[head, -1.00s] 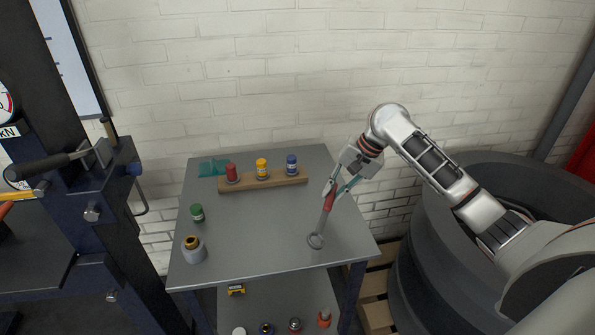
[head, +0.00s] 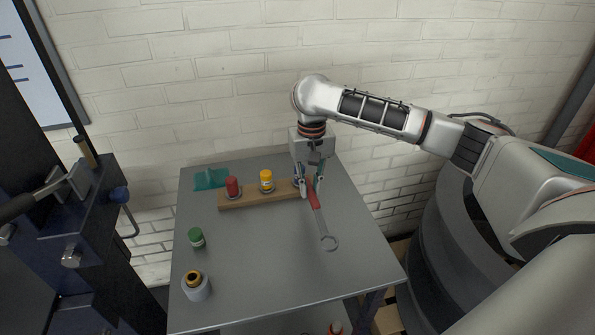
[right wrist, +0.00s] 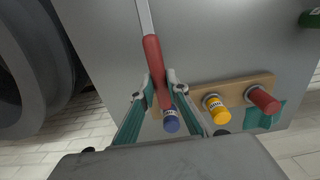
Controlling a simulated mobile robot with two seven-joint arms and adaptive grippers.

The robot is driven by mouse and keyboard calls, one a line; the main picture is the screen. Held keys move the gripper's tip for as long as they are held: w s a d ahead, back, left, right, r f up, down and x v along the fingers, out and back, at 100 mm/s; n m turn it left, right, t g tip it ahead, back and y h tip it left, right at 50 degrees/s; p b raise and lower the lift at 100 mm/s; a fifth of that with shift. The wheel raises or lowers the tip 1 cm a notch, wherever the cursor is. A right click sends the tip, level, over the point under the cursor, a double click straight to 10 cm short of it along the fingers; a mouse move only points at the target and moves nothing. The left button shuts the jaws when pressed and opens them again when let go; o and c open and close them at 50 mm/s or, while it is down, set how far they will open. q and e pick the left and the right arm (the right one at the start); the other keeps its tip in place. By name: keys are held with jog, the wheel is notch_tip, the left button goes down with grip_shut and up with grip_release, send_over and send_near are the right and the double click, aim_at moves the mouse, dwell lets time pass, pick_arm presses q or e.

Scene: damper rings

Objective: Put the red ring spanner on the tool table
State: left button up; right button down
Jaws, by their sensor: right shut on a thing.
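The red ring spanner (head: 319,212) has a red handle and a grey ring end, seen over the right half of the grey tool table (head: 255,262). My right gripper (head: 311,188) is shut on its red handle, near the wooden rack. In the right wrist view the red handle (right wrist: 156,70) lies between the two fingertips (right wrist: 160,82), with the grey shaft running away from the gripper. Whether the spanner touches the table top I cannot tell. My left gripper is not in view.
A wooden rack (head: 248,196) holds red (head: 233,187), yellow (head: 266,181) and blue (right wrist: 171,121) capped items; the blue one is close to my right gripper. A green capped item (head: 196,237) and a brass-topped pot (head: 195,286) stand at left. The table's front middle is clear.

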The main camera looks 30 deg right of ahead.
jog(key=shift+w, duration=0.55)
jog(key=shift+s+r, duration=0.15)
jog(key=shift+s, duration=0.2)
jog(key=shift+w, duration=0.25)
jog(key=shift+f, duration=3.2)
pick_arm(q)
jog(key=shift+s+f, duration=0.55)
